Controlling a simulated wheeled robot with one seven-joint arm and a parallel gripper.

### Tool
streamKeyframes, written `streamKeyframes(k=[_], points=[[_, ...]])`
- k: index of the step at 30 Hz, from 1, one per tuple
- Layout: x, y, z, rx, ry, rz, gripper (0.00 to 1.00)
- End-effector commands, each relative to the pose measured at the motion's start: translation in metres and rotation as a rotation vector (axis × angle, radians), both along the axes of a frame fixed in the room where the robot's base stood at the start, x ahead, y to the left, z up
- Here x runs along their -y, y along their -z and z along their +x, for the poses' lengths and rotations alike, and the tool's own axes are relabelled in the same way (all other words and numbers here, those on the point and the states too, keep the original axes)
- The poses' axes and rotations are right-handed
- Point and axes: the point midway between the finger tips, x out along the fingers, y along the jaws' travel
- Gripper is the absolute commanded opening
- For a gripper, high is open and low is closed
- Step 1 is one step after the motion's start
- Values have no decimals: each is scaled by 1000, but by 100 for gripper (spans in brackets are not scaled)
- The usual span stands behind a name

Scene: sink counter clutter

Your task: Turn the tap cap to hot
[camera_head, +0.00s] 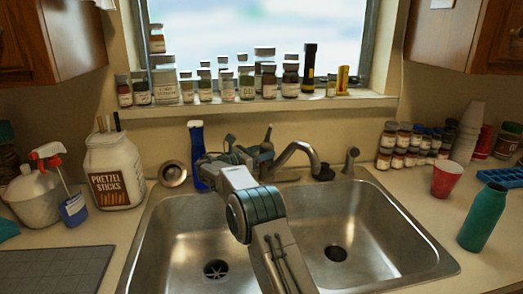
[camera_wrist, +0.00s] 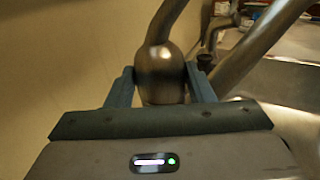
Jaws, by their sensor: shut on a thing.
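The tap (camera_head: 298,152) rises behind the double sink, and its curved spout reaches to the right. In the wrist view the rounded metal tap cap (camera_wrist: 160,72) sits between the two blue-grey fingers of my gripper (camera_wrist: 160,88), with a lever rising from its top. My gripper is shut on the cap, one finger at each side. In the head view my gripper (camera_head: 243,155) is at the tap's base, and my arm hides much of the cap. Which way the cap is turned cannot be told.
The double sink (camera_head: 365,215) lies below my arm. A side sprayer (camera_head: 350,160) stands right of the spout. Jars (camera_head: 245,84) line the windowsill. A red cup (camera_head: 447,180) and teal bottle (camera_head: 482,217) stand at right.

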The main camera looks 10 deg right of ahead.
Motion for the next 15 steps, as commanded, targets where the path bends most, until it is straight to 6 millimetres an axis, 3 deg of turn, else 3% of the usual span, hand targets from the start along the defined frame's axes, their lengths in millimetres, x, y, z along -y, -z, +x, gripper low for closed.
streamKeyframes(k=[15], points=[[0, -2, 1, 2, 93, -4, 25]])
